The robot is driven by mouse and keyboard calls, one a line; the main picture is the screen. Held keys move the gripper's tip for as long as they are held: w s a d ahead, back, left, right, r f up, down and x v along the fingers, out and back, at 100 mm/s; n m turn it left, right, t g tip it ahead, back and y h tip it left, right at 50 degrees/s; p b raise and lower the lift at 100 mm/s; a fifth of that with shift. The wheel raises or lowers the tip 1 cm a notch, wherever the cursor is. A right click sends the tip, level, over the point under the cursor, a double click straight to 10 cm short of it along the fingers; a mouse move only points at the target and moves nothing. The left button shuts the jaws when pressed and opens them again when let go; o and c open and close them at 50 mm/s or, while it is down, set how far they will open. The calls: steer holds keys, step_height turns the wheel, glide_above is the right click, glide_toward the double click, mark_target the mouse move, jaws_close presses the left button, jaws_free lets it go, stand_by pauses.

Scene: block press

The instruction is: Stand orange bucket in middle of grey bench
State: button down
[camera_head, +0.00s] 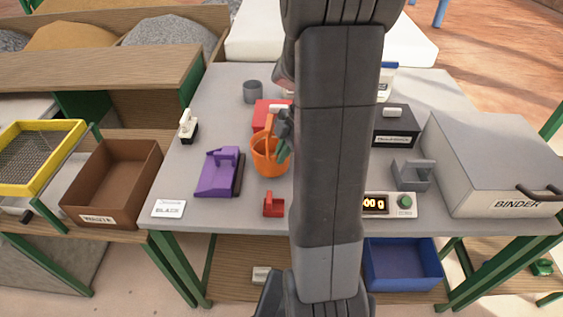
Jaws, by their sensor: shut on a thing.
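The orange bucket (267,158) is upright with its handle raised, at about the middle of the grey bench (262,211). My gripper (283,135) is at the bucket's right upper side and is shut on it. My arm hides part of the gripper and the bench just right of the bucket. I cannot tell whether the bucket's base touches the bench top.
A purple tool (220,173) stands close left of the bucket, a red box (268,112) behind it and a small red block (273,205) in front. A grey cup (253,91), black box (396,126), scale (404,204) and binder box (497,165) surround it.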

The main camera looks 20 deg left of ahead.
step_height(320, 180, down, 4)
steer(key=shift+r, duration=0.2)
steer(key=c, duration=1.6)
jaws_free()
steer(key=shift+o, duration=0.2)
steer(key=v, duration=1.2)
